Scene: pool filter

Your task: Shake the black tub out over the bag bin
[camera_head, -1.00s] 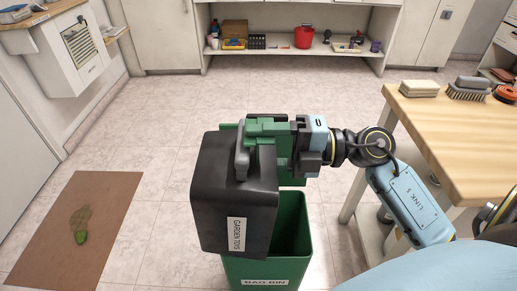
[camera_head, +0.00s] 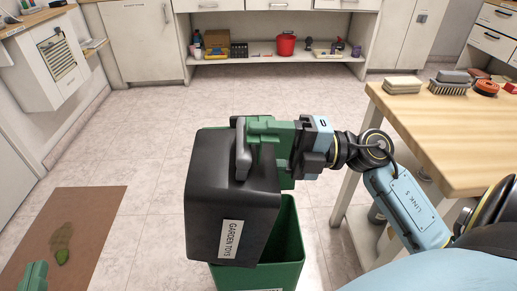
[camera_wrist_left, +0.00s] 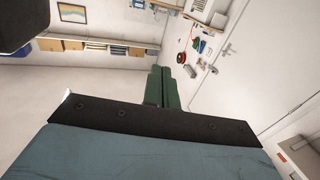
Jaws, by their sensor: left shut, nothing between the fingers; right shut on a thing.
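The black tub (camera_head: 215,200), with a "GARDEN TOYS" label on its side, hangs tilted above the green bag bin (camera_head: 290,240). Its mouth is not visible. My right gripper (camera_head: 262,140) is shut on the tub's grey handle (camera_head: 243,152). The tub hides the left part of the bin's opening, and the bin's front is cut off by the bottom edge. My left gripper (camera_head: 34,272) shows at the lower left, over the brown mat. In the left wrist view its green fingers (camera_wrist_left: 162,90) are together and empty.
A wooden workbench (camera_head: 440,135) with brushes stands at the right. A low shelf with a red bucket (camera_head: 286,44) is at the back. Tiled floor between is clear.

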